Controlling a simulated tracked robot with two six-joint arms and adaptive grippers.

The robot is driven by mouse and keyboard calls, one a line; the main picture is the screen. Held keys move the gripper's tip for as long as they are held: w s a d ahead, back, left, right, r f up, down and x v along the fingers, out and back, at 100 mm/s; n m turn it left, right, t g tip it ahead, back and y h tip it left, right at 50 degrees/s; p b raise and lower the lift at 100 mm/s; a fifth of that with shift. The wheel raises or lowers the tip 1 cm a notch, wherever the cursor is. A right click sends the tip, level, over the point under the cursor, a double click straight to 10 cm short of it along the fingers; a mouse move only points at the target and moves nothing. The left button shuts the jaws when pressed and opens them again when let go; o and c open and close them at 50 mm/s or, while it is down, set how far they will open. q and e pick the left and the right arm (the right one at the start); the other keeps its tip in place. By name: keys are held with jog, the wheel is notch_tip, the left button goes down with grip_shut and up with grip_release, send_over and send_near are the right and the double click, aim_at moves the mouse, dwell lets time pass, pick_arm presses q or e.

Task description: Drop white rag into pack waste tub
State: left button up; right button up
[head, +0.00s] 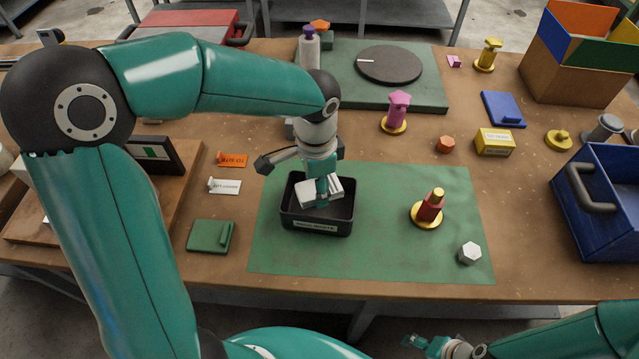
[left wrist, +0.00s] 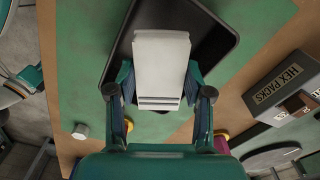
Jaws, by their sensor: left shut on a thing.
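The white rag (head: 307,195) is a folded white block, held in my left gripper (head: 322,190) over the pack waste tub. In the left wrist view the rag (left wrist: 161,62) sits between both fingers of my left gripper (left wrist: 160,85). The pack waste tub (head: 316,226) is a black open tray with a pale label on its front, standing on the green mat. The rag is within the tub's outline; whether it touches the floor of the tub cannot be told. My right gripper (head: 425,343) is low at the bottom edge, away from the tub, its fingers unclear.
On the green mat (head: 385,250) stand a red and gold piece (head: 430,207) and a white hex nut (head: 470,253). A green block (head: 210,236) lies left of the mat. A blue bin (head: 600,215) stands at right. A grey hex packs box (left wrist: 285,90) is near the tub.

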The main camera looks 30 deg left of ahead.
pick_arm(q)
jog(key=o, duration=1.5)
jog(key=shift+r, duration=0.15)
jog(key=shift+r+p, duration=1.2)
jog(key=shift+r, duration=0.2)
notch_tip(320, 180, up, 8)
jog(key=p, duration=0.6)
